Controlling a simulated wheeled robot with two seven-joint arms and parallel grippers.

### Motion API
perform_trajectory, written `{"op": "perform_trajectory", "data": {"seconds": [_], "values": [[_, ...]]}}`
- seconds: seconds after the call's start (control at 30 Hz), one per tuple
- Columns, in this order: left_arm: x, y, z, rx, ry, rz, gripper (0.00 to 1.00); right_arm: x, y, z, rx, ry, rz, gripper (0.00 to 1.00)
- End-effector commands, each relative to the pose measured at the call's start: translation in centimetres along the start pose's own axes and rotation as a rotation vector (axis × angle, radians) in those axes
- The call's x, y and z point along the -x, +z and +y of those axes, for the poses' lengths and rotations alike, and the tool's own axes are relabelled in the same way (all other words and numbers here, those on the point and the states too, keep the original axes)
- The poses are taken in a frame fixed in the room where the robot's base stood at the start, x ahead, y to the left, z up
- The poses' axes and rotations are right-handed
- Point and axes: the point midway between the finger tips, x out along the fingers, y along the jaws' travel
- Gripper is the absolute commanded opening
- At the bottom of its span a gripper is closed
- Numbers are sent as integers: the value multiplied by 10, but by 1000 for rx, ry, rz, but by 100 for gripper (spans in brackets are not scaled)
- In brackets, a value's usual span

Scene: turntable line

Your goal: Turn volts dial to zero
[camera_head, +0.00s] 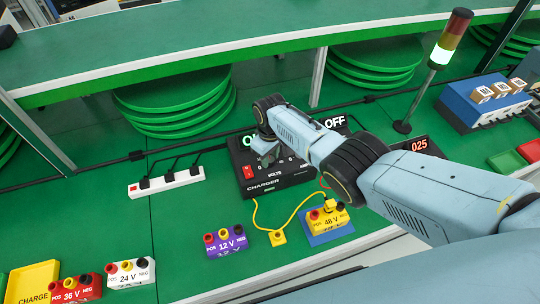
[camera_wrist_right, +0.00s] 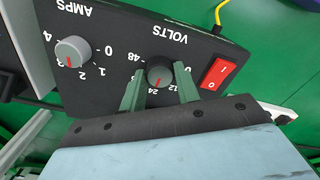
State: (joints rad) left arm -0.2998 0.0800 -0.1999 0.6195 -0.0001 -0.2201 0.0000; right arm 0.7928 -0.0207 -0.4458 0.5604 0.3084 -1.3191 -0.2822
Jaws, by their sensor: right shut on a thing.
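The black charger (camera_head: 278,187) stands on the green table, with my right arm reaching over it. In the wrist view its volts dial (camera_wrist_right: 160,72) is a dark round knob with a red pointer mark, which points at about 24. My right gripper (camera_wrist_right: 159,78) has its two green fingers on either side of this dial, shut on it. In the head view my right gripper (camera_head: 264,148) hides most of the dial. The grey amps dial (camera_wrist_right: 72,52) is beside it, apart from the fingers. My left gripper is not in view.
A red switch (camera_wrist_right: 218,73) is close beside the right finger. A yellow 48 V pack (camera_head: 328,220) with a yellow cable sits on a blue pad in front. A purple 12 V pack (camera_head: 226,242) and a power strip (camera_head: 166,184) are to the left. A signal lamp (camera_head: 447,45) stands behind right.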

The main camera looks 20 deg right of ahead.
Motion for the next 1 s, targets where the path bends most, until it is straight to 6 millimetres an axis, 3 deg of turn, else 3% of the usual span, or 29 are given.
{"op": "perform_trajectory", "data": {"seconds": [1.0], "values": [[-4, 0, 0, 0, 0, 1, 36, 0, 0, 0, 967, 2, 1, 9]]}}
